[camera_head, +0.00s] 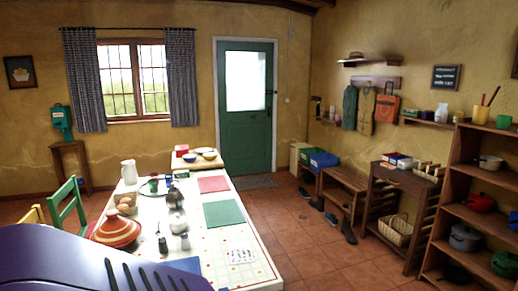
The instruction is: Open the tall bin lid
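A pale beige upright box (299,158) stands on the floor in the far corner, right of the green door. It may be the tall bin. It is small in the view, so I cannot tell how its lid stands. Neither of my grippers shows in the head view.
A long white table (251,258) with dishes, a tagine (117,231) and placemats fills the near middle. Tiled floor (294,222) is open to its right, with several shoes by the bench (345,182). Wooden shelves (480,217) line the right wall.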

